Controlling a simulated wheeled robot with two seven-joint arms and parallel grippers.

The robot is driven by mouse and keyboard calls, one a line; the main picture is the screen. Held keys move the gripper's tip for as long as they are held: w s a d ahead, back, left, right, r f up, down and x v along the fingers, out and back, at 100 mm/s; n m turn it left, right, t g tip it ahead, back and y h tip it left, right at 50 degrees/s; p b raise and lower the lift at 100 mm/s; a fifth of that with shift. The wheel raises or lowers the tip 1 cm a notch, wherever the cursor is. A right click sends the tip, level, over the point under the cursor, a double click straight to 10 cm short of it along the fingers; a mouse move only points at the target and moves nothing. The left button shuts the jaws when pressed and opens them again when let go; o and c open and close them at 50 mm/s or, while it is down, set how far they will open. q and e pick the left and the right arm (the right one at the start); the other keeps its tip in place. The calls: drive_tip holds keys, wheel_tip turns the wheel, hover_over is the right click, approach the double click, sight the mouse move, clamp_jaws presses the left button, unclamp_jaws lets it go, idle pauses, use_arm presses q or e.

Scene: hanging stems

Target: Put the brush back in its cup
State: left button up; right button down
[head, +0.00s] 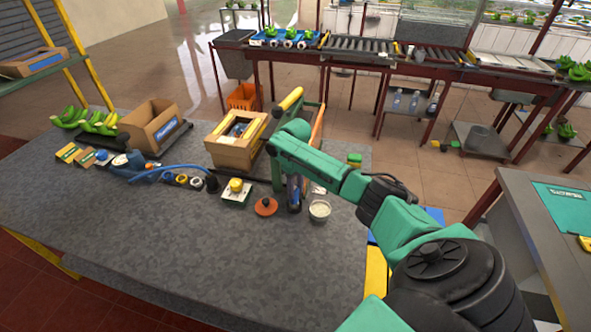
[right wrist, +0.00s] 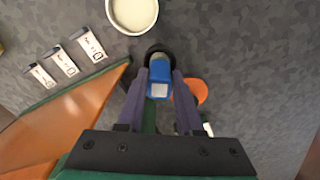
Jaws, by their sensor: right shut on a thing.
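My right gripper (right wrist: 160,92) is shut on a blue piece (right wrist: 159,76) with a pale end, seen end-on in the right wrist view; I take it for the brush. A black round shape (right wrist: 157,50) shows just past it; I cannot tell whether this is the cup's rim or part of the brush. In the head view my right gripper (head: 294,192) points down close to the table, between an orange disc and a white bowl, and mostly hides what it holds. A small dark cup-like cylinder (head: 212,184) stands further left. My left gripper is not in view.
The orange disc (head: 265,206) and white bowl (head: 319,209) are close to my right gripper. A wooden box (head: 231,155), a cardboard box (head: 152,128) and bananas (head: 98,124) stand further left. White labels (right wrist: 65,62) lie near the bowl. The table front (head: 200,260) is clear.

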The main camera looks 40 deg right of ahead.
drive_tip(key=shift+f, duration=0.2)
idle(0.3)
drive_tip(key=shift+c, duration=0.4)
unclamp_jaws()
drive_tip(key=shift+r, duration=0.15)
drive_tip(key=shift+r+p, duration=1.4)
drive_tip(key=shift+p, duration=0.55)
